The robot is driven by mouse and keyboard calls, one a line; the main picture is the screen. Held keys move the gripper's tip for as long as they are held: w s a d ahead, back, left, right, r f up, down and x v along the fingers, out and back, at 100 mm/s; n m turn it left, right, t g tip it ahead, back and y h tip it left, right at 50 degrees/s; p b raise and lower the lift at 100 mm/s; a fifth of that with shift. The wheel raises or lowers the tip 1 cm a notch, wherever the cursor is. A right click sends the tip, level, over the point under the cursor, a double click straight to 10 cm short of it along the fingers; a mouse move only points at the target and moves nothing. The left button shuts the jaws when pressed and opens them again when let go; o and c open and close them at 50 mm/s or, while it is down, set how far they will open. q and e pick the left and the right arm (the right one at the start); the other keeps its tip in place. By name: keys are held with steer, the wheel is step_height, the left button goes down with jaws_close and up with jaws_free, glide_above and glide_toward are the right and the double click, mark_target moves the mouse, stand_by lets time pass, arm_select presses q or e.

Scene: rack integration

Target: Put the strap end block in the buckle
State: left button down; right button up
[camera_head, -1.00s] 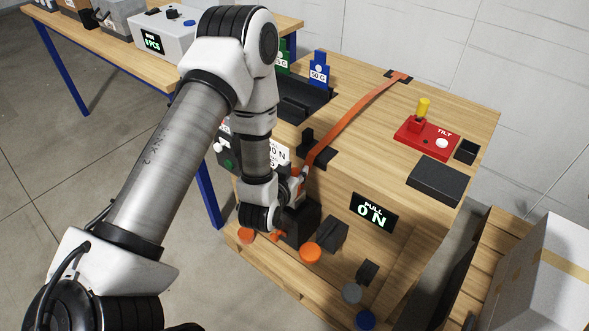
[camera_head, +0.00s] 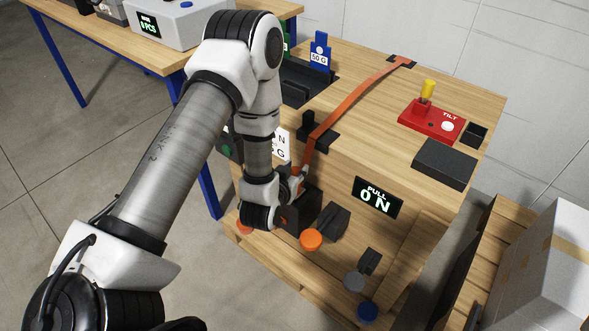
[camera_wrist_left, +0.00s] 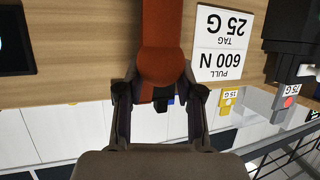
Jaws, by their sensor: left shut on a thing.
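The orange strap (camera_head: 356,100) runs from the back of the wooden crate's top, over the front edge through a black guide (camera_head: 322,133), and down the front to my left gripper (camera_head: 293,188). In the left wrist view, the strap (camera_wrist_left: 161,35) comes down to my left gripper (camera_wrist_left: 160,93), whose fingers are closed on its orange end block (camera_wrist_left: 160,68). In the head view the block is mostly hidden by the gripper. A dark boxy fitting (camera_head: 301,212) on the crate front sits just below the gripper; whether it is the buckle I cannot tell. My right gripper is out of view.
A PULL display (camera_head: 378,197) reading 0 N is on the crate front. A red TILT panel (camera_head: 432,122) is on top. A white carton (camera_head: 545,255) stands at the right.

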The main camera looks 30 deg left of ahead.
arm_select(q)
steer(key=shift+f, duration=0.25)
steer(key=c, duration=0.7)
jaws_free()
steer(key=v, duration=0.7)
steer(key=shift+s+r, duration=0.15)
steer(key=shift+s, duration=0.05)
